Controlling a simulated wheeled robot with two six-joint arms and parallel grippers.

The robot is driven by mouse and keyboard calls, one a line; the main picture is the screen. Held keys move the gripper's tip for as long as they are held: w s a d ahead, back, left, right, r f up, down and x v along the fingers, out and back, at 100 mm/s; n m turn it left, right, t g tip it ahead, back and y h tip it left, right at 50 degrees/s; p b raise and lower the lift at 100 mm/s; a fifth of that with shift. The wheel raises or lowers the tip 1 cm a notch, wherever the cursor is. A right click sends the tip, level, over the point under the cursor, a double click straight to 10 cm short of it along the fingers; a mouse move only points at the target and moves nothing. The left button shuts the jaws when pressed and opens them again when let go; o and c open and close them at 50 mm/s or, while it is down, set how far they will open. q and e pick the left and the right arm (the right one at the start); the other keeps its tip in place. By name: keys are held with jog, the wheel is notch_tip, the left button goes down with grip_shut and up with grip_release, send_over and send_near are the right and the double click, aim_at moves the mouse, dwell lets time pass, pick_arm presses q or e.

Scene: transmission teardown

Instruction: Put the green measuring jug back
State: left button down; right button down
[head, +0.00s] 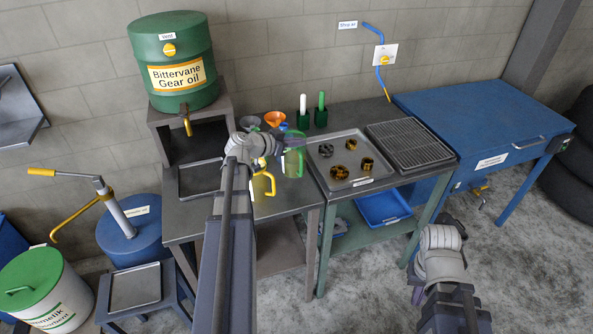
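The green measuring jug (293,161), see-through with a green handle, stands on the metal bench near its right end. My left arm reaches over the bench, and its gripper (284,140) is at the upper part of this jug. The wrist and the small size hide whether the fingers touch or close on it. My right gripper (451,222) is low over the floor at the right, away from the jug; its fingers are too hidden to read.
A yellow-handled jug (263,186) stands just in front of the green one. An orange funnel (275,119) and a grey funnel (250,123) are behind. A parts tray (329,143) lies right, beside a grille (410,145). A green oil drum (172,60) stands at back left.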

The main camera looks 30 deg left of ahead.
aim_at(297, 160)
pick_arm(q)
jog(key=shift+f+b, duration=3.35)
jog(key=shift+f, duration=0.6)
jog(key=shift+r, duration=0.15)
jog(key=c, duration=1.5)
grip_release()
jog(key=o, duration=0.4)
